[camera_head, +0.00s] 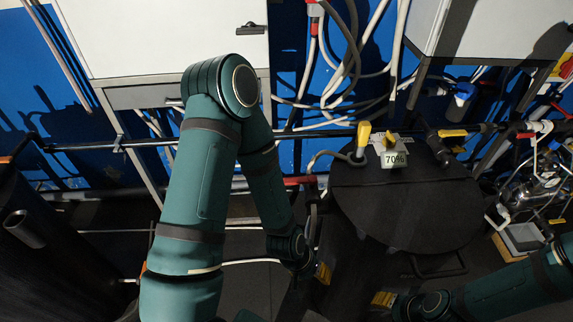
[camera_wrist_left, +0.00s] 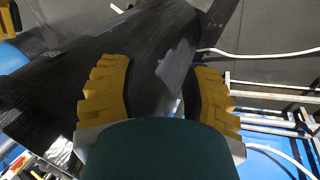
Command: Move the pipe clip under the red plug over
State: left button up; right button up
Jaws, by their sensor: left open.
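A red plug-like connector (camera_head: 315,10) hangs on a cable at the top middle of the head view. Which red part is the task's plug is unclear, and I cannot make out a pipe clip under it. My left gripper (camera_head: 322,272) is low in the middle of the head view, well below the connector and beside the black drum. In the left wrist view its yellow fingers (camera_wrist_left: 162,78) are spread apart, with a dark cylindrical surface beyond them and nothing seen held. My right gripper (camera_head: 384,298) shows a yellow finger pad at the bottom; its opening is unclear.
Pale cables (camera_head: 335,95) hang over the blue wall. White cabinets (camera_head: 165,35) are above.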

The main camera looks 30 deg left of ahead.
pick_arm(q)
notch_tip(320, 180, down, 16)
jog(key=s+a+r+n+b, duration=0.1)
jog(key=s+a+b, duration=0.15)
jog(key=b, duration=0.65)
jog(key=w+a+f+t+b, duration=0.2)
jog(key=w+f, duration=0.3)
jog(key=w, duration=0.1)
jog(key=w+a+r+t+y, duration=0.25)
jog(key=w+a+t, duration=0.25)
jog(key=w, duration=0.4)
jog(key=w+a+r+t+y, duration=0.25)
jog(key=w+a+t, duration=0.2)
jog(key=w, duration=0.35)
jog(key=w+a+r+n+t+y, duration=0.35)
jog(key=a+r+t+y, duration=0.25)
jog(key=a+r+y, duration=0.5)
jog(key=x, duration=0.4)
jog(key=a+f+x, duration=0.1)
jog(key=x, duration=0.4)
jog(key=f+x, duration=0.1)
jog(key=x, duration=0.4)
jog(key=shift+w+a, duration=0.1)
jog(key=shift+a, duration=0.05)
